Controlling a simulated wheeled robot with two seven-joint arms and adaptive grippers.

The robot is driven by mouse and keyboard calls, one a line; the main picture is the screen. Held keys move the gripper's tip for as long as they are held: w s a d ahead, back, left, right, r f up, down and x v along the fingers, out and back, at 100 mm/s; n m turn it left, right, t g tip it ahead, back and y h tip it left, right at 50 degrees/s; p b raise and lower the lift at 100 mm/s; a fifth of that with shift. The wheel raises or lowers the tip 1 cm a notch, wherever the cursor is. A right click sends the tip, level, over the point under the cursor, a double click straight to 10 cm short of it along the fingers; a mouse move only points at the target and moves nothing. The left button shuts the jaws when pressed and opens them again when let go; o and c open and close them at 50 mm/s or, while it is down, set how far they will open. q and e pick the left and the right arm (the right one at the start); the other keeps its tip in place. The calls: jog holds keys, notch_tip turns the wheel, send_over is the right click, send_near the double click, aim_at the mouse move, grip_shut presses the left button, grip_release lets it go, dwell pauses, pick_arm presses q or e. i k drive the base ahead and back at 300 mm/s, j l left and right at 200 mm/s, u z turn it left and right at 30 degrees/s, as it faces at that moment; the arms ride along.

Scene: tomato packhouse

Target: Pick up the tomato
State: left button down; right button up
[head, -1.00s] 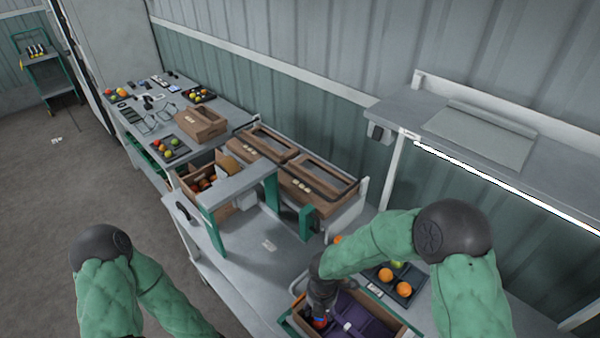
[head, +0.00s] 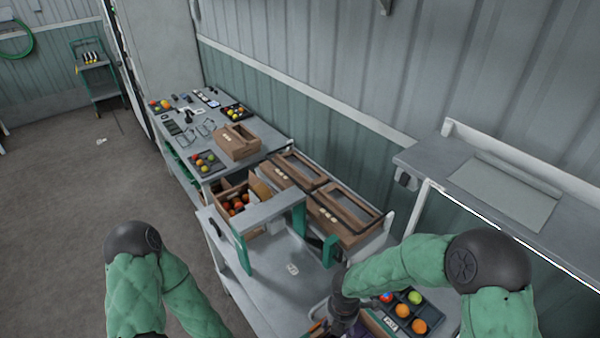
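Several tomatoes show, and I cannot tell which one is meant. A dark tray (head: 438,313) at the lower right holds orange tomatoes (head: 402,310), a green one (head: 415,297) and a red one (head: 386,297) with a blue patch by it. More orange-red tomatoes (head: 237,204) lie in a cardboard box (head: 222,190) at mid-bench. My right gripper (head: 343,327) points down at the bottom edge, over a box (head: 376,326) with a purple interior, mostly cut off. Its fingertips are hidden. My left arm hangs at the lower left, its gripper out of frame.
A grey stand with green legs (head: 244,253) stands on the bench beside the brown boxes (head: 340,208). A raised shelf (head: 430,168) is at the right.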

aim_at(386, 298)
jog(key=k, duration=1)
